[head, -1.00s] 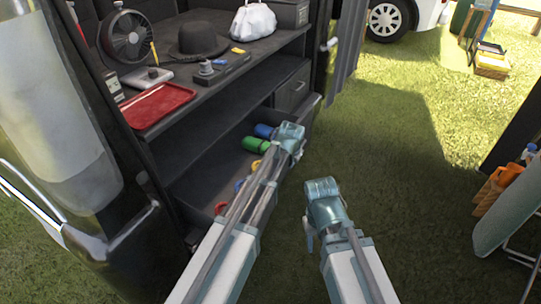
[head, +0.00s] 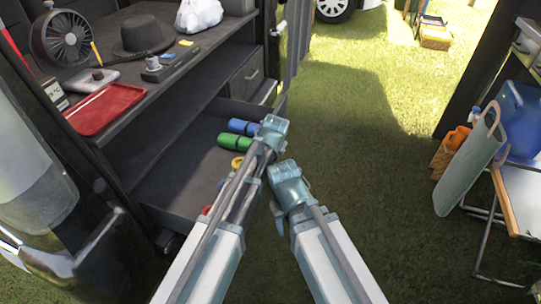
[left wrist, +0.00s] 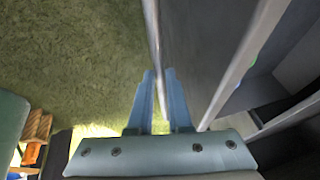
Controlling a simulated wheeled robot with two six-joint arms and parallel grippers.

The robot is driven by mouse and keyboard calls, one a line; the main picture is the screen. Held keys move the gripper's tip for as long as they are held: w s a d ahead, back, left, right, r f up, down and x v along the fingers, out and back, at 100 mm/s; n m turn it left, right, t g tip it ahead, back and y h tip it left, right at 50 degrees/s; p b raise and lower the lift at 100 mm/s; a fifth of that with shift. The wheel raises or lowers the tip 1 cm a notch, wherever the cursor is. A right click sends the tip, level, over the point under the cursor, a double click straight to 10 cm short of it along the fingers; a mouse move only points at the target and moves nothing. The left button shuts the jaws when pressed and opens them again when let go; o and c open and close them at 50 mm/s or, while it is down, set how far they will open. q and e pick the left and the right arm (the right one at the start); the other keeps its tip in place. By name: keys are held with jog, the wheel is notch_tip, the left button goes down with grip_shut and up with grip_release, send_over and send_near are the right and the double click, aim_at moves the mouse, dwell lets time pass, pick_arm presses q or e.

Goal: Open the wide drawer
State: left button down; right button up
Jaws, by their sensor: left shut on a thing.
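The wide drawer (head: 185,180) stands pulled out from the bottom of the dark cabinet, its inside in view. Blue and green rolls (head: 236,142), a yellow ring and red items lie in it. My left gripper (head: 272,130) is at the drawer's front; its fingers are hidden in the head view. In the left wrist view my left gripper (left wrist: 159,78) is shut on a thin bar (left wrist: 154,35), apparently the handle, running beside the drawer's front panel (left wrist: 238,65). My right gripper (head: 285,180) hangs over the grass just right of it; its jaws are not clear.
Above the drawer are an open shelf and a counter with a red tray (head: 105,108), a black hat (head: 143,33) and a fan (head: 66,38). At right stand an ironing-board-like panel (head: 468,162) and a folding table. Open grass (head: 370,160) lies between.

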pick_arm(q)
jog(key=c, duration=0.8)
grip_release()
jog(key=shift+c, duration=0.2)
jog(key=shift+r, duration=0.1)
pick_arm(e)
jog(key=shift+r, duration=0.1)
